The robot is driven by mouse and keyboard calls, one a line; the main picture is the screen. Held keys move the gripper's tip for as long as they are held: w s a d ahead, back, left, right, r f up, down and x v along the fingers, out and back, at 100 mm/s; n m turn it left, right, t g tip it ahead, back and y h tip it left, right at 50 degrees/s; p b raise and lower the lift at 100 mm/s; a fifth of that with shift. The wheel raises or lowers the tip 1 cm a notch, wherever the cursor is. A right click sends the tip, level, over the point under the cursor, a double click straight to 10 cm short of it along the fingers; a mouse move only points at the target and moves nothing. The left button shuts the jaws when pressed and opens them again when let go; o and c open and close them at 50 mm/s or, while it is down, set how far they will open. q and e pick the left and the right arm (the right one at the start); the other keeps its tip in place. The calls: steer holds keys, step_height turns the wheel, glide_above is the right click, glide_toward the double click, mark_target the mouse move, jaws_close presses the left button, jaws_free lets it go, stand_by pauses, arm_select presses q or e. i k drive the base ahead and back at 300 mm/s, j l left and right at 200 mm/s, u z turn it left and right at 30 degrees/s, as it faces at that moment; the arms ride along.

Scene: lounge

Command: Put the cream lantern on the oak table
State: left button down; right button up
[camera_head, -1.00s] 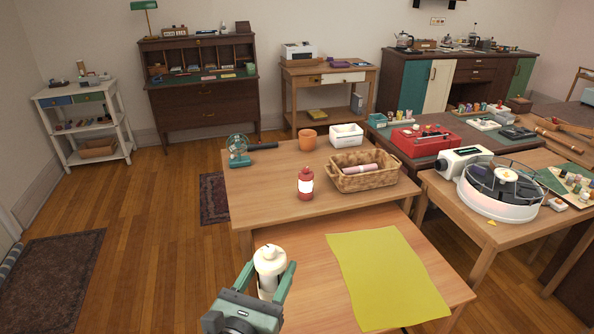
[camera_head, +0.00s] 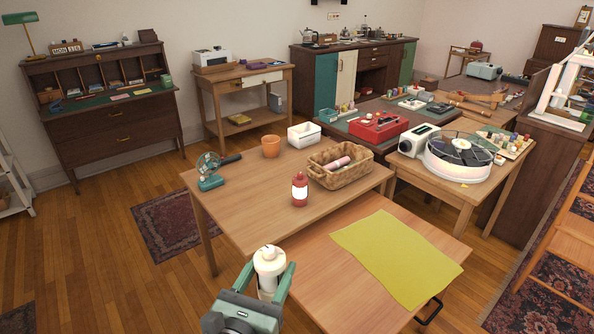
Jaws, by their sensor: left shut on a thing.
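The cream lantern (camera_head: 268,262) is upright in my left gripper (camera_head: 267,283), at the bottom of the view. The green fingers are shut on its sides and hide part of its body. It is at the near left edge of a light wooden table (camera_head: 335,288) with a yellow cloth; I cannot tell how high above the table or floor it is. Behind stands another light wooden table (camera_head: 238,205) with a red lantern (camera_head: 299,189) on it. I cannot tell which of the two is the oak table. My right gripper is not in view.
The yellow cloth (camera_head: 400,258) covers much of the front table. The back table's left front is bare.

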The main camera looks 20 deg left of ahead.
mark_target(286, 177)
steer(key=i+j+z, duration=0.15)
steer(key=j, duration=0.2)
steer(key=i+j+z, duration=0.2)
steer(key=j, duration=0.2)
steer(key=j+z, duration=0.15)
steer(key=j, duration=0.2)
steer(key=i+j+z, duration=0.2)
steer(key=j, duration=0.25)
steer(key=i+j+z, duration=0.25)
steer(key=i+j, duration=0.3)
steer(key=i, duration=0.05)
